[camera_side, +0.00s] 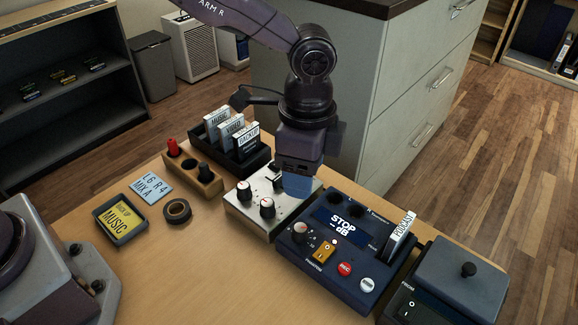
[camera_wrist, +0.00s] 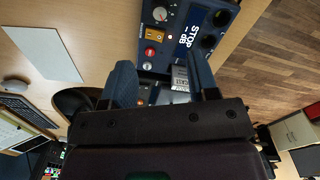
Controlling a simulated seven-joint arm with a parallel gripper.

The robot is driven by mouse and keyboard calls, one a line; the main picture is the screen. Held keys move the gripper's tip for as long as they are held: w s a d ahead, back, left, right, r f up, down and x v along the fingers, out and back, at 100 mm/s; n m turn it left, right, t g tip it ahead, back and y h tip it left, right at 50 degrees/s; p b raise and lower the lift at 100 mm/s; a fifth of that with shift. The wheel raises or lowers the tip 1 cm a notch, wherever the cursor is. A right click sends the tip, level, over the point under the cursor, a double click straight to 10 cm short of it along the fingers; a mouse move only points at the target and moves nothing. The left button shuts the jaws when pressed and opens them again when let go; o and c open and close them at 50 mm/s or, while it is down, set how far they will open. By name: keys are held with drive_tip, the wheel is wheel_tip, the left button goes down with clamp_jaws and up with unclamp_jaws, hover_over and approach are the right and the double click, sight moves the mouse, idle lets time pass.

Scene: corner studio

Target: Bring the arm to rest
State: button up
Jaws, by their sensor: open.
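My gripper (camera_side: 297,186) hangs from my arm over the mixer (camera_side: 247,219), a pale box with black knobs on the wooden table. Its blue fingertips are low, close to the mixer's top by the recorder's edge; I cannot tell whether they touch. In the wrist view my gripper (camera_wrist: 163,82) has its two fingers spread, with no object held between them. The dark blue recorder (camera_side: 290,246) stands right of the mixer, its screen reading "STOP – dB". A "PODCAST" cartridge (camera_side: 401,238) stands upright in it. The recorder also shows in the wrist view (camera_wrist: 224,58).
A black rack (camera_side: 260,158) of labelled cartridges and a wooden holder (camera_side: 207,186) with red and black plugs stand behind left of the mixer. A tape roll (camera_side: 177,210), a card (camera_side: 150,187) and a "MUSIC" tray (camera_side: 121,241) lie left.

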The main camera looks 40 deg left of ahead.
drive_tip(key=s+a+r+n+t, duration=0.3)
drive_tip(key=s+a+r+n, duration=0.3)
drive_tip(key=a, duration=0.5)
drive_tip(key=s+a+r+n+t, duration=0.2)
drive_tip(key=s+a+r+n, duration=0.5)
drive_tip(key=s+a+r, duration=0.3)
drive_tip(key=s+a, duration=0.2)
drive_tip(key=shift+s+a+t, duration=0.15)
drive_tip(key=shift+s+t, duration=0.25)
drive_tip(key=shift+r, duration=0.1)
idle(0.9)
